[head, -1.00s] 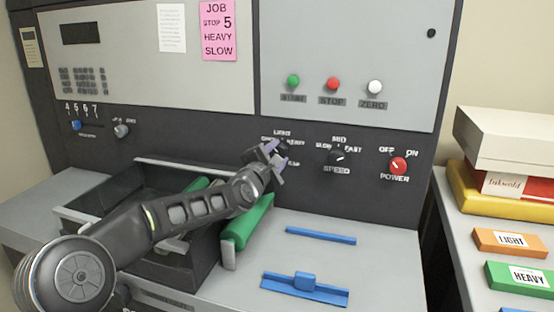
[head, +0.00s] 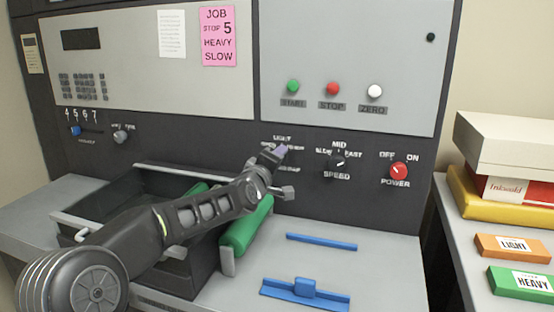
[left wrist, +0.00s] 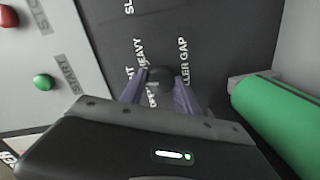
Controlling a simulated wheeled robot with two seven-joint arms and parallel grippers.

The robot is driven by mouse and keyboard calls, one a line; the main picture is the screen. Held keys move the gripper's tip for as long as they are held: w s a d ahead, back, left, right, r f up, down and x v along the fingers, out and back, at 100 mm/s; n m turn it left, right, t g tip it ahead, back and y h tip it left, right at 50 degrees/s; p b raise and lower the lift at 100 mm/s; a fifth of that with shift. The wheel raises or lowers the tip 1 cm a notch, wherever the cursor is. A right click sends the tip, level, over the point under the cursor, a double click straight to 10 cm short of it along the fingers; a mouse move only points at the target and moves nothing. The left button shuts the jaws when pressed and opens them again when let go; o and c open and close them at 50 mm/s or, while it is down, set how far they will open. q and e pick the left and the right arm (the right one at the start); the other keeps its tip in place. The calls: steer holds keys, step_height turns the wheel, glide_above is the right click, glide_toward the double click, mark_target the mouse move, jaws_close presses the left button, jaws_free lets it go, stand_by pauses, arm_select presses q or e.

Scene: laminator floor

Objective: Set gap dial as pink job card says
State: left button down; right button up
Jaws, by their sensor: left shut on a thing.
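The pink job card (head: 218,37) on the upper panel reads JOB, STOP 5, HEAVY, SLOW. My left gripper (head: 274,153) reaches the dark front panel at the dial under the LIGHT label and covers most of that dial. In the left wrist view, its two purple-grey fingers are shut on the black gap dial (left wrist: 181,73), beside the words HEAVY and "LLER GAP". The dial's pointer is hidden, so its setting cannot be read. My right gripper is in neither view.
The speed dial (head: 337,160) and red power knob (head: 398,170) are right of the gap dial. Green, red and white buttons (head: 333,89) sit above. A green roller (head: 246,225) lies below my arm. Blue guides (head: 305,291) lie on the table.

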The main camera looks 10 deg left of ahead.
arm_select(q)
steer(key=m+y+p, duration=0.1)
steer(key=m+p, duration=0.1)
steer(key=m, duration=0.7)
steer(key=shift+f+m, duration=0.15)
steer(key=shift+m, duration=0.25)
steer(key=c, duration=0.9)
jaws_free()
steer(key=s+b, duration=0.1)
steer(key=s, duration=0.6)
steer(key=shift+s+r, duration=0.25)
steer(key=shift+s, duration=0.15)
